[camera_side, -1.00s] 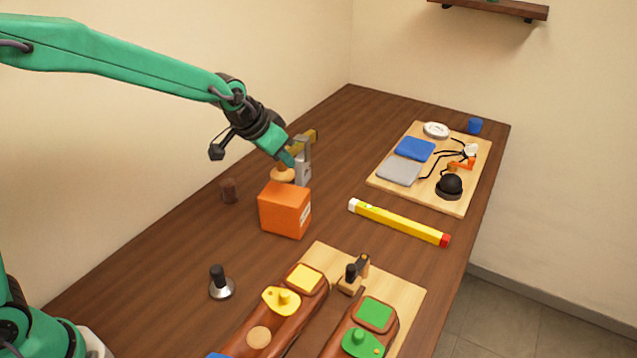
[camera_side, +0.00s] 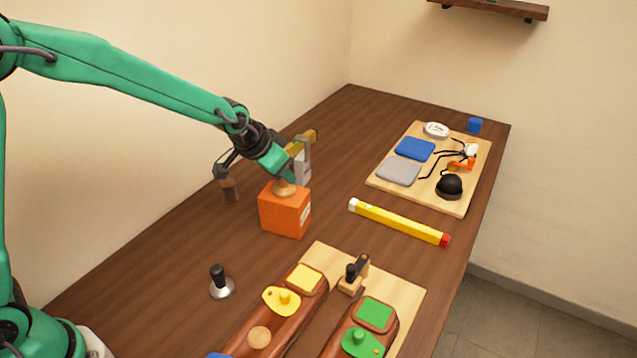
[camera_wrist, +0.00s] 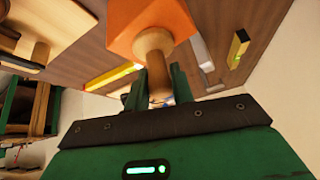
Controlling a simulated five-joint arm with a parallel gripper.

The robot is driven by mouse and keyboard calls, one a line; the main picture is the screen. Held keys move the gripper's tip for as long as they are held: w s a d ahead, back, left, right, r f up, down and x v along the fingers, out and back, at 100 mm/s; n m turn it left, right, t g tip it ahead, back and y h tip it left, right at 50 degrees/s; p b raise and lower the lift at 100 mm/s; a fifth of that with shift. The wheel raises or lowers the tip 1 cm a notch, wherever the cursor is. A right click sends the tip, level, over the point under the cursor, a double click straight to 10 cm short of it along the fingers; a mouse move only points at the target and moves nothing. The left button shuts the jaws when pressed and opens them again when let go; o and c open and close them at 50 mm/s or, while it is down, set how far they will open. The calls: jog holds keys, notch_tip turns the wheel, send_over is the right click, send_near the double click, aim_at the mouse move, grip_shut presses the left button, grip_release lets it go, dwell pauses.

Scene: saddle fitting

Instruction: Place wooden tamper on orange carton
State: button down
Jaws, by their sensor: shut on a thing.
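The orange carton (camera_side: 285,211) stands on the brown table in the middle of the side view; it also shows at the top of the wrist view (camera_wrist: 125,30). The wooden tamper (camera_side: 284,188) is upright at the carton's top face, its wide base down. In the wrist view the tamper (camera_wrist: 153,42) appears against the carton, and I cannot tell whether it fully rests there. My gripper (camera_wrist: 158,88) is shut on the tamper's handle end, directly above the carton. The fingertips are partly hidden in the side view.
A grey and yellow clamp-like tool (camera_side: 303,158) stands close behind the carton. A metal tamper with black handle (camera_side: 221,283) stands in front. A yellow bar (camera_side: 399,222) lies to the right, with a cluttered board (camera_side: 385,183) beyond.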

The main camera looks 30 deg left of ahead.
jog(key=c, duration=1.2)
grip_release()
jog(key=shift+f, duration=0.1)
jog(key=shift+r, duration=0.2)
jog(key=shift+v, duration=6)
